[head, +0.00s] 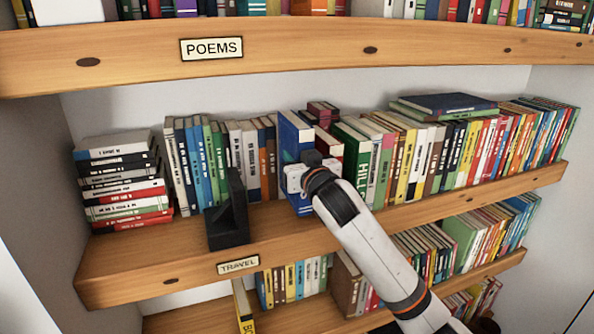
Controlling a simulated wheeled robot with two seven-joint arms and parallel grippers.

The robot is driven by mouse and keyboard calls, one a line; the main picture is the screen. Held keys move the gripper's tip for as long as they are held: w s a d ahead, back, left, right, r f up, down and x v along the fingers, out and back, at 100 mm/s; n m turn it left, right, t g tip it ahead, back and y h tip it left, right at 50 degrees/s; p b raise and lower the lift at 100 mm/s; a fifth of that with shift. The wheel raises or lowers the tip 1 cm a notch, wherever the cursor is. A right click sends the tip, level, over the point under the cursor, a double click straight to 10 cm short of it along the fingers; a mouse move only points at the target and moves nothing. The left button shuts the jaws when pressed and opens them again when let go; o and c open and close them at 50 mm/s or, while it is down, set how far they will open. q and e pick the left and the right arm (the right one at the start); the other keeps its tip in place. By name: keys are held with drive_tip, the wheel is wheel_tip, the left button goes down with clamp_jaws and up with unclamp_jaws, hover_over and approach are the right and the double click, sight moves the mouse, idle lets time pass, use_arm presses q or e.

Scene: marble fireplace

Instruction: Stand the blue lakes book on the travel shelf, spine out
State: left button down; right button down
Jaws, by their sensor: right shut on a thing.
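The blue book (291,131) is upright at a gap in the row on the travel shelf (150,262), between brown and orange books on its left and dark red and green books on its right. It juts forward of the row. My right gripper (299,182) is shut on its front edge, and a strip of blue shows below the jaws. The gripper hides most of the spine, so its title cannot be read. I cannot tell whether the book's bottom touches the board. The TRAVEL label (238,266) is on the shelf's front edge. My left gripper is not in view.
A black bookend (228,217) stands near the shelf's front, left of the blue book. A flat stack of books (124,182) lies at the far left. Upright books, including a green HILL book (352,170), fill the right. The POEMS shelf (300,50) is above.

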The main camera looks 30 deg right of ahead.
wheel_tip(320, 180, down, 3)
drive_tip(key=shift+r+p, duration=0.2)
drive_tip(key=shift+p, duration=0.15)
drive_tip(key=shift+w+f+p, duration=0.1)
drive_tip(key=shift+f+p, duration=0.3)
drive_tip(key=shift+f, duration=0.35)
drive_tip(key=c, duration=1.5)
unclamp_jaws()
drive_tip(key=shift+f, duration=0.2)
drive_tip(key=o, duration=0.5)
drive_tip(key=shift+c, duration=0.2)
drive_tip(key=shift+r, duration=0.1)
drive_tip(key=b+v, duration=0.3)
drive_tip(key=v, duration=0.9)
